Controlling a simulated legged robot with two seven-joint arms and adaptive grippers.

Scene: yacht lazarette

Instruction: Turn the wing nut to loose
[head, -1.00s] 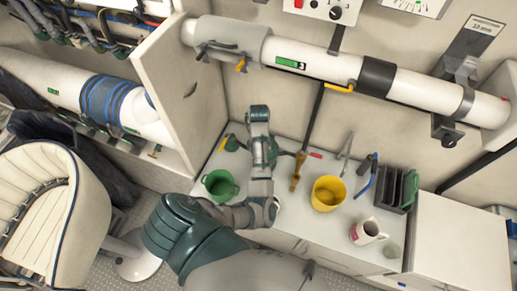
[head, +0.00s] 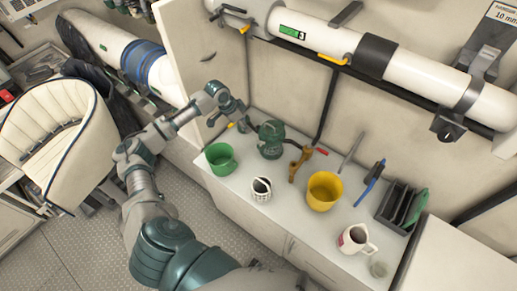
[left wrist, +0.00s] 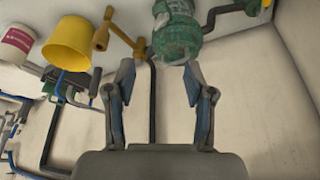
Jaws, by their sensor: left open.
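A green ribbed metal fitting (head: 270,138) stands on the white counter near the back wall, with dark piping beside it. It also shows at the top of the left wrist view (left wrist: 177,35), upside down. My right gripper is not in view.
A vertical panel (head: 205,55) rises near my left arm.

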